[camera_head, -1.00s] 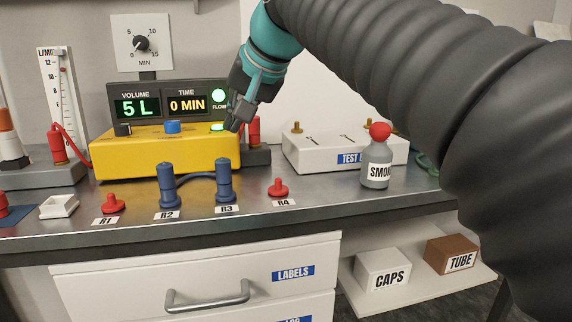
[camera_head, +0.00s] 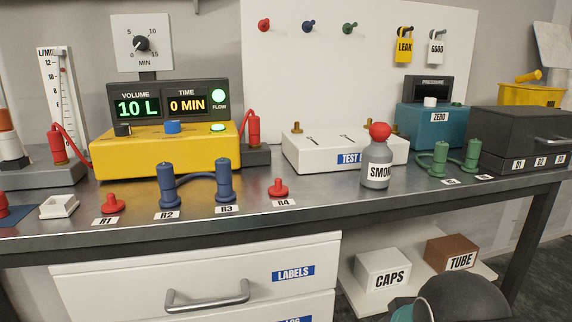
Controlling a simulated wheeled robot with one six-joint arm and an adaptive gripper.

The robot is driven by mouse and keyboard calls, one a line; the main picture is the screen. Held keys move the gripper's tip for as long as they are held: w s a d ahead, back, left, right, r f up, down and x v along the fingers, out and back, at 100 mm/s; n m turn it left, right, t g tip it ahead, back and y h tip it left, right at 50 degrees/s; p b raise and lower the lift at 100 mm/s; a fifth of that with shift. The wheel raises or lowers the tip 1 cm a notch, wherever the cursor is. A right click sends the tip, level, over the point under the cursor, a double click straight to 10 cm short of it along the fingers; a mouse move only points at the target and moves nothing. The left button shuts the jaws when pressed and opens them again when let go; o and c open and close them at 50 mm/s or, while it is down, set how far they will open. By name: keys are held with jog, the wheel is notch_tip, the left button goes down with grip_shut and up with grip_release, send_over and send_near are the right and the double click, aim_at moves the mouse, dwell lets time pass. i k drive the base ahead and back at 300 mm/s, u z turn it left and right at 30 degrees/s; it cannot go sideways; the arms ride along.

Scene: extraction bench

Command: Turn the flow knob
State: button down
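The yellow pump box (camera_head: 140,155) stands on the bench at left with a black knob (camera_head: 123,129), a blue button (camera_head: 173,127) and a lit green button (camera_head: 218,128) on top. None of these controls carries a readable label, so I cannot tell which is the flow knob. The display panel (camera_head: 168,88) behind reads VOLUME 10 L and TIME 0 MIN, and its round FLOW lamp (camera_head: 218,96) glows green. A MIN dial (camera_head: 141,44) with a black pointer knob stands above. My gripper is out of view; only part of my arm shows at the bottom right.
Blue posts (camera_head: 169,188) joined by a hose stand on the bench front between red plugs (camera_head: 112,204). A grey SMOKE bottle (camera_head: 376,165) with a red top stands right of centre. A white test box (camera_head: 335,152) and a teal ZERO unit (camera_head: 436,127) stand behind.

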aim_at(124, 129)
jog(key=u, duration=1.35)
